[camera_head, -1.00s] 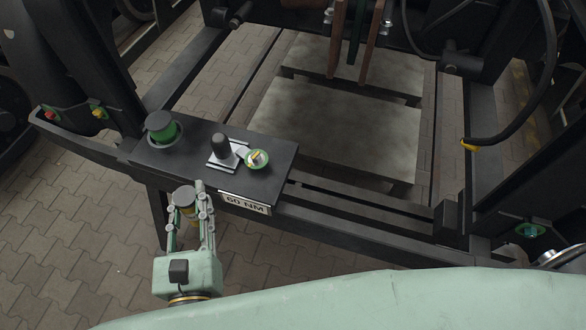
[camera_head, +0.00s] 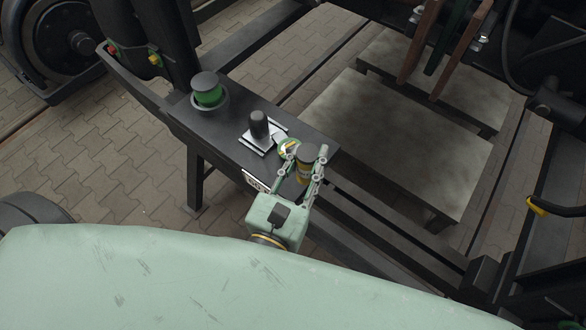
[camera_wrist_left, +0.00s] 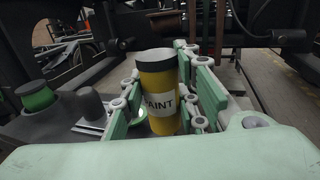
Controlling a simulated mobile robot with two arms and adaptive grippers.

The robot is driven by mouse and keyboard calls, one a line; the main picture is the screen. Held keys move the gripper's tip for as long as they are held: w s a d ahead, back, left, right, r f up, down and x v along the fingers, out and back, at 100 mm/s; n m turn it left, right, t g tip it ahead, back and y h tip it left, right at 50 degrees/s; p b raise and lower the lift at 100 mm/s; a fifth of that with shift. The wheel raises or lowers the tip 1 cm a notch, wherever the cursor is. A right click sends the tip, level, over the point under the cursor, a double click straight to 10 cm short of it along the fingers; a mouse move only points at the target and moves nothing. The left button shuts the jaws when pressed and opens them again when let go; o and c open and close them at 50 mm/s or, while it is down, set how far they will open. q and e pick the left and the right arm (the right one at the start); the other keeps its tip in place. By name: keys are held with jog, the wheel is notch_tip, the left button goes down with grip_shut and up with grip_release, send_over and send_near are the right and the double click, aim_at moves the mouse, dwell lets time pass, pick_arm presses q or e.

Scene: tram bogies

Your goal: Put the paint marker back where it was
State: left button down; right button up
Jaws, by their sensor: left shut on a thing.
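The paint marker (camera_wrist_left: 158,88) is a yellow cylinder with a black cap and a white label reading "PAINT" in the left wrist view. It is upright between the fingers of my left gripper (camera_head: 301,172), which is shut on it. In the head view the marker (camera_head: 304,166) is by the right end of the black shelf (camera_head: 231,147), partly hidden by the fingers. Just behind it is a small green-rimmed round holder (camera_head: 289,149) with a yellow mark, partly covered. I cannot tell whether the marker touches the shelf. My right gripper is not in view.
On the shelf stand a green cylinder with a dark cap (camera_head: 207,92) and a black knob on a silver plate (camera_head: 259,127). A black frame with grey slabs (camera_head: 400,140) lies to the right. A hose with a yellow end (camera_head: 537,205) hangs at the right.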

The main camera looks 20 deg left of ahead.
pick_arm(q)
jog(key=a+f+b, duration=0.1)
jog(key=f, duration=0.1)
jog(key=w+a+f+b, duration=0.1)
jog(key=f+b, duration=0.1)
jog(key=w+a+f+b, duration=0.1)
jog(key=f, duration=0.1)
jog(key=shift+a, duration=0.25)
jog(key=shift+f+b, duration=0.25)
jog(key=shift+b, duration=0.3)
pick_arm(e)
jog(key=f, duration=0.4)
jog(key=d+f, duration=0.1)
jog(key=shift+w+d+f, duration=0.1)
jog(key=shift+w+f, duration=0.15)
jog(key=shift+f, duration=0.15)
pick_arm(q)
jog(key=shift+f, duration=0.2)
jog(key=c, duration=1.3)
grip_release()
jog(key=shift+c, duration=0.2)
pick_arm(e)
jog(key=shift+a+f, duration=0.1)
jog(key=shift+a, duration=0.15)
